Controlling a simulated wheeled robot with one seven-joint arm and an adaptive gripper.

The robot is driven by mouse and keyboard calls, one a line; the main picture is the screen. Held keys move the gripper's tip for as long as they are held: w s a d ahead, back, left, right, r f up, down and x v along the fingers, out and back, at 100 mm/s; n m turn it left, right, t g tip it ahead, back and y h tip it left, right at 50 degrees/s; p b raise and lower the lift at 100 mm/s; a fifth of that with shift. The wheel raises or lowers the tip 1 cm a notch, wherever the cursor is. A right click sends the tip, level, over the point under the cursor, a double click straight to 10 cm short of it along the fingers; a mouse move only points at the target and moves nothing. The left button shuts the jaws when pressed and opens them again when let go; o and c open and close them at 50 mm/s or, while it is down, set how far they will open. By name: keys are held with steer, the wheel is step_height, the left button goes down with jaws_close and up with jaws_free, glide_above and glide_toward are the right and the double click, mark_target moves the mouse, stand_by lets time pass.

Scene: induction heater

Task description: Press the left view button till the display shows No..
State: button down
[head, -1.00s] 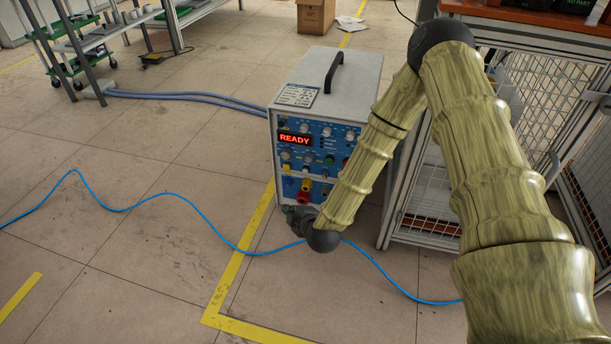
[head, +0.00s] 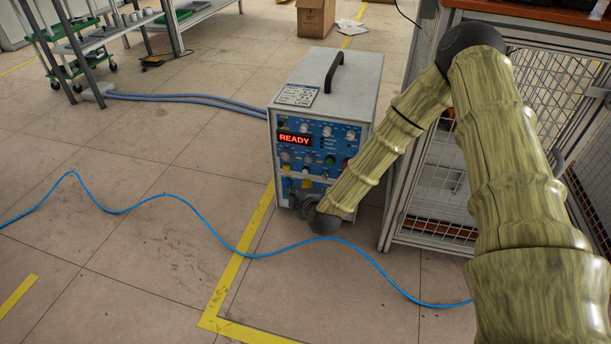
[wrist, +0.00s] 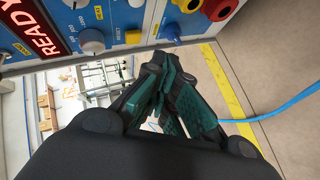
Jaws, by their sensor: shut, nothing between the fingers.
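The induction heater (head: 325,100) is a grey box with a blue front panel standing on the floor. Its red display (head: 294,138) reads READY; part of it shows in the wrist view (wrist: 32,30). Several knobs and small buttons surround the display. Their labels are too small for me to tell which is the left view button. My gripper (head: 300,195) is shut and empty in front of the panel's lower part, hiding some of it.
A wire-mesh cage (head: 440,190) stands close at right of the heater. A blue cable (head: 190,208) runs across the floor in front. Grey hoses (head: 190,99) leave the heater at left. Red (wrist: 220,9) and yellow sockets sit low on the panel.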

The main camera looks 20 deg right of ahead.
mark_target(306, 171)
steer(key=shift+w+d+b, duration=0.1)
steer(key=shift+w+d, duration=0.45)
steer(key=shift+w, duration=0.25)
steer(key=shift+w+d+b, duration=0.15)
steer(key=shift+w+d, duration=0.4)
steer(key=shift+w, duration=0.3)
steer(key=shift+w+d+b, duration=0.1)
steer(key=shift+w+d, duration=0.45)
steer(key=shift+w, duration=0.25)
steer(key=shift+w+d+r+p, duration=0.1)
steer(key=shift+w+d+p, duration=0.1)
steer(key=shift+w+p, duration=0.2)
steer(key=shift+w+d, duration=0.25)
steer(key=shift+w, duration=0.05)
stand_by(0.8)
steer(key=shift+p, duration=0.3)
steer(key=shift+s+a+p, duration=0.45)
steer(key=shift+s, duration=0.25)
steer(key=shift+a, duration=0.1)
